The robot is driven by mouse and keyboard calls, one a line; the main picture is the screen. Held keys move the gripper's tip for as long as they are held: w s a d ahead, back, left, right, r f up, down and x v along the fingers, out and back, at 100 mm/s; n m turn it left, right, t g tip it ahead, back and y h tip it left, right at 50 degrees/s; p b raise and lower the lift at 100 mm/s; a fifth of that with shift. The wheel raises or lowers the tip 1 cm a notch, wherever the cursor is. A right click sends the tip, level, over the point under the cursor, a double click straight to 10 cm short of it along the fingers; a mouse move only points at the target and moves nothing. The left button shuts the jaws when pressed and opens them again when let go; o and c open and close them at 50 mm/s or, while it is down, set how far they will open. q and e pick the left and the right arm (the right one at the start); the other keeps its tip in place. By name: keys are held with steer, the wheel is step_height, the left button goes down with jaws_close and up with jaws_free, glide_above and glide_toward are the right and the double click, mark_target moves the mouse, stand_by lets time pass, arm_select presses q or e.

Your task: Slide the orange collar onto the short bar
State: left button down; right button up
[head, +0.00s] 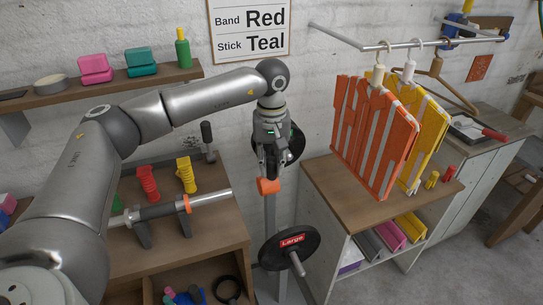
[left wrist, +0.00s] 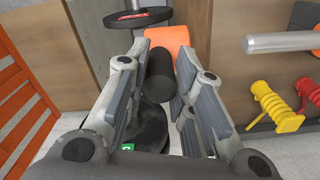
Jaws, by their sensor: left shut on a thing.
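My left gripper (head: 268,172) is shut on the black cylindrical grip (left wrist: 160,75) of an orange block-like piece, which I take as the orange collar (head: 268,186). The orange part also shows beyond the fingertips in the left wrist view (left wrist: 168,38). Its hole cannot be seen. The silver short bar (head: 212,198) lies level in a dark cradle on the wooden cabinet, with an orange ring around it. The bar's bare end also shows at the right in the left wrist view (left wrist: 280,42). The held collar is to the right of that end, apart from it. My right gripper is not in view.
A red clip (head: 147,184) and a yellow clip (head: 186,175) stand behind the bar. A black plate marked Large (head: 289,247) hangs on a rack below the gripper. Orange hanging panels (head: 372,135) are to the right. The gap between bar end and collar looks free.

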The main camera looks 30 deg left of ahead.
arm_select(q)
steer(key=shift+w+r, duration=0.1)
steer(key=shift+r, duration=0.15)
steer(key=shift+a, duration=0.1)
steer(key=shift+s+a, duration=0.35)
steer(key=shift+s, duration=0.25)
steer(key=s+a, duration=0.2)
steer(key=s, duration=0.1)
steer(key=shift+a+b, duration=0.3)
steer(key=shift+a, duration=0.05)
